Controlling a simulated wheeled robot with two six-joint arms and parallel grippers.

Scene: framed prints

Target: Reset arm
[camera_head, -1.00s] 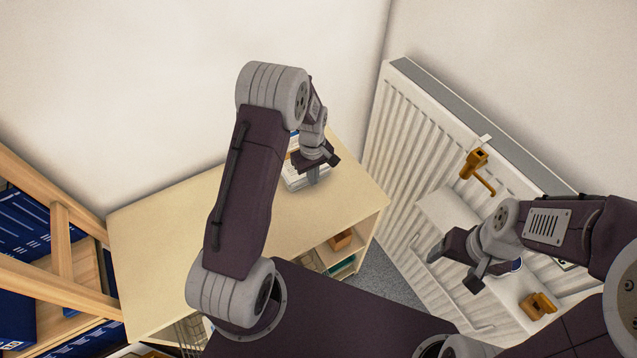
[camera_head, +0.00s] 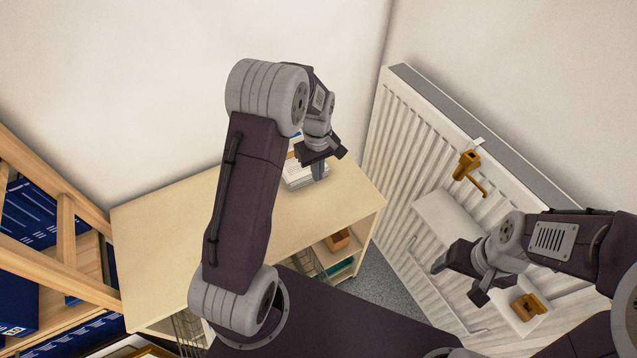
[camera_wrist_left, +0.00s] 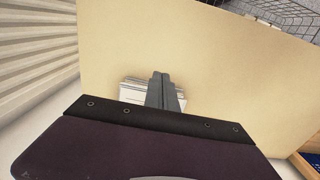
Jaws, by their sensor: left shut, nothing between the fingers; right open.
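My left gripper (camera_head: 318,171) is shut and empty. In the head view it hangs by a small white stack (camera_head: 306,177) on the pale wooden cabinet top (camera_head: 255,215). In the left wrist view the shut fingers (camera_wrist_left: 162,88) overlap the white stack (camera_wrist_left: 134,90); I cannot tell whether they touch it. My right gripper (camera_head: 453,280) is open and empty in front of the radiator, at the right of the head view. The left arm hides part of the cabinet top.
A white ribbed radiator (camera_head: 403,151) stands at the right, with a mustard-coloured bracket-like item (camera_head: 467,165) at its top and another similar item (camera_head: 525,306) lower down. Wooden shelving (camera_head: 66,240) with blue binders (camera_head: 30,215) is at the left. The cabinet top is mostly clear.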

